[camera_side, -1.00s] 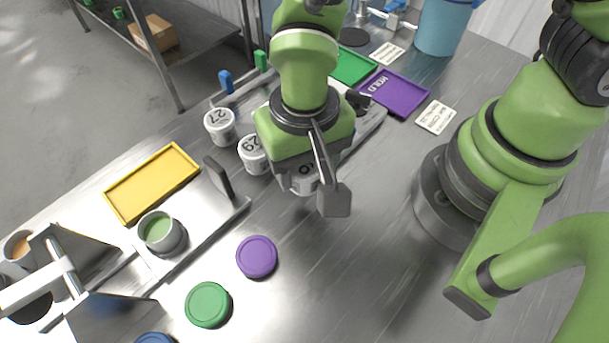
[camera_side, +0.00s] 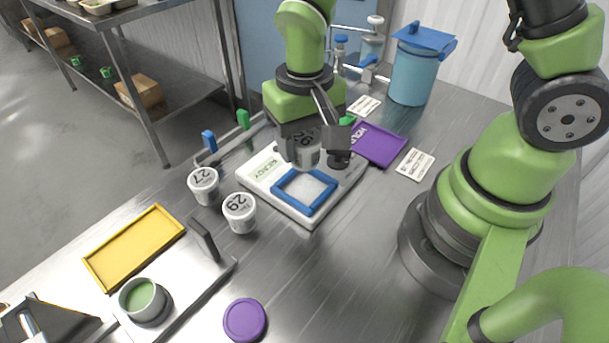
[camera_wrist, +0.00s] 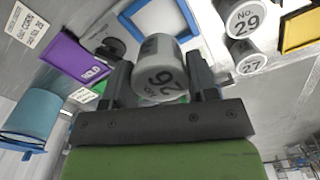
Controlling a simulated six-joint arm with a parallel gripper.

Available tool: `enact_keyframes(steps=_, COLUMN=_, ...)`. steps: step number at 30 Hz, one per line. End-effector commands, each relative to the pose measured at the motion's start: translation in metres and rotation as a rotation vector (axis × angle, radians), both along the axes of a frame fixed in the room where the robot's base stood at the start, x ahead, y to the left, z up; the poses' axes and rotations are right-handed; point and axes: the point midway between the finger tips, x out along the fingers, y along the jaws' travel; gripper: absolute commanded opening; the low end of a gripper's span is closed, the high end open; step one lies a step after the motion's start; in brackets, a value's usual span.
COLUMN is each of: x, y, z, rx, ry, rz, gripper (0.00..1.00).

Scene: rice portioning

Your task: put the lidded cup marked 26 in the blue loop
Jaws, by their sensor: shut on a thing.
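The lidded cup marked 26 (camera_wrist: 160,70) is white and grey, and it sits between the jaws of my gripper (camera_wrist: 158,85), which is shut on it. In the side view the cup (camera_side: 307,153) hangs under my gripper (camera_side: 312,155), above the back part of the white board. The blue loop (camera_side: 331,204) is a square frame lying on the front of that board, and it is empty. It also shows in the wrist view (camera_wrist: 191,22), beyond the cup. I cannot tell the cup's exact height.
Cups marked 27 (camera_side: 203,184) and 29 (camera_side: 239,212) stand left of the white board (camera_side: 262,172). A purple HOLD tray (camera_side: 379,146) lies to the right. A dark knob (camera_side: 339,159) is close beside my gripper. A yellow tray (camera_side: 133,247) and purple lid (camera_side: 245,320) lie nearer.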

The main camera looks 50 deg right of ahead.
Motion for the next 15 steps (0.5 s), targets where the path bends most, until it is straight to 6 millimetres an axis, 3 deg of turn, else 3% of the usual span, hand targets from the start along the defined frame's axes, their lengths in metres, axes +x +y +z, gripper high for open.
enact_keyframes(steps=15, x=-0.001, y=0.0, z=-0.062, rx=-0.001, ry=0.001, rz=0.0, gripper=0.25)
